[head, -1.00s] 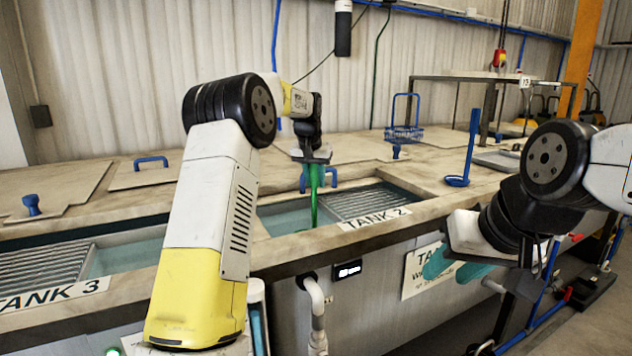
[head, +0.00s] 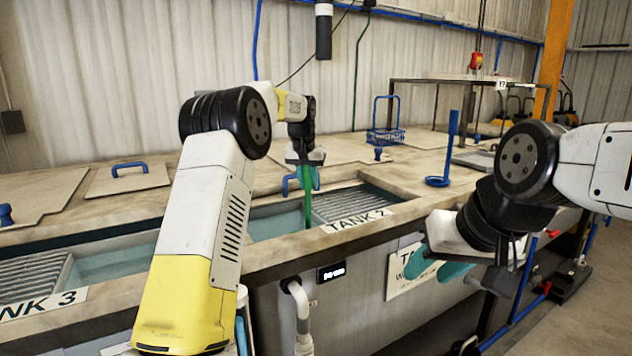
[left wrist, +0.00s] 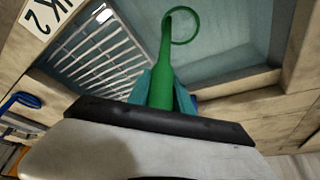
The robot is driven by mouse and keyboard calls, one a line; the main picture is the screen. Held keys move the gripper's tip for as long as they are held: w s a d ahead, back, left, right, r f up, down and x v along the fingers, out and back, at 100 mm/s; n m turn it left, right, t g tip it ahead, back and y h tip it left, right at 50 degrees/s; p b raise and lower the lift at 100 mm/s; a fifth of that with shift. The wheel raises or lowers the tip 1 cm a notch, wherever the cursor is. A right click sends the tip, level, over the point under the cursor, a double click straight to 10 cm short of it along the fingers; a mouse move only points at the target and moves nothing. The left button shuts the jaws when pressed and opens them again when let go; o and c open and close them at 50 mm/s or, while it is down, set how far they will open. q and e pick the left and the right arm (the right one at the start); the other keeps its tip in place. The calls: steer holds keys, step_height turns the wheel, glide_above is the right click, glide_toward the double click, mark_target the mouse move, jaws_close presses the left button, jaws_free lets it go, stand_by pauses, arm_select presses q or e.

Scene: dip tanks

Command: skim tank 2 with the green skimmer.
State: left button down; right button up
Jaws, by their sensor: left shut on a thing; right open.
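My left gripper (head: 305,180) is shut on the green skimmer (head: 308,205), which hangs down over the left part of tank 2 (head: 275,226). In the left wrist view the skimmer (left wrist: 165,65) runs away from the jaws and ends in a green ring (left wrist: 182,27) over the bluish liquid of tank 2 (left wrist: 222,45). I cannot tell whether the ring touches the liquid. My right gripper (head: 445,265) is open and empty in front of the tank line's front wall, near a sign.
A slatted grate (head: 345,203) covers the right part of tank 2. Tank 3 (head: 105,263) lies to the left. A blue skimmer (head: 440,181) stands on the deck at right, with a blue basket (head: 385,137) behind. A blue-handled lid (head: 128,178) lies at the back left.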

arm_select(q)
steer(key=s+a, duration=0.7)
steer(key=s, duration=0.5)
steer(key=shift+a, duration=0.4)
stand_by(0.4)
step_height(320, 180, up, 15)
stand_by(0.9)
steer(key=shift+s, duration=0.1)
stand_by(0.8)
